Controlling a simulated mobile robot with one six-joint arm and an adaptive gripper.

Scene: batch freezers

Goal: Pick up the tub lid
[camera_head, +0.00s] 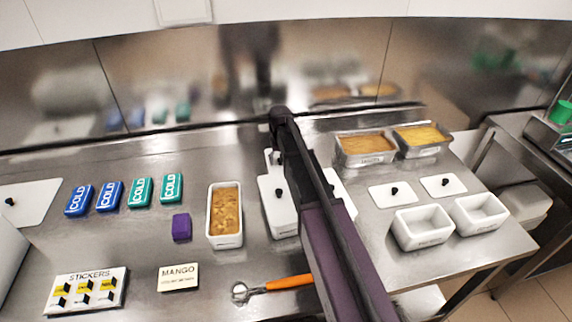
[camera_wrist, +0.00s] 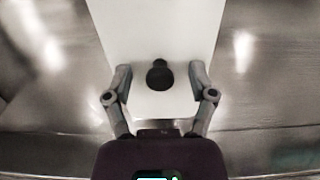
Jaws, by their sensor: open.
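A white tub lid (camera_head: 276,215) with a black knob (camera_head: 279,193) lies at the middle of the steel counter, apparently on a white tub. In the wrist view, the lid (camera_wrist: 155,28) runs from the top edge toward my gripper, and its knob (camera_wrist: 160,75) shows between the fingertips. My gripper (camera_wrist: 161,71) is open, with one finger on each side of the knob and a gap on both sides.
A mango-coloured filled tub (camera_head: 225,214) stands close to the left. Another white piece (camera_head: 341,188) is partly hidden behind my arm. A purple block (camera_head: 181,227), several cold packs (camera_head: 110,196) and an orange-handled scoop (camera_head: 290,282) lie around. The steel back wall (camera_head: 180,75) is close behind.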

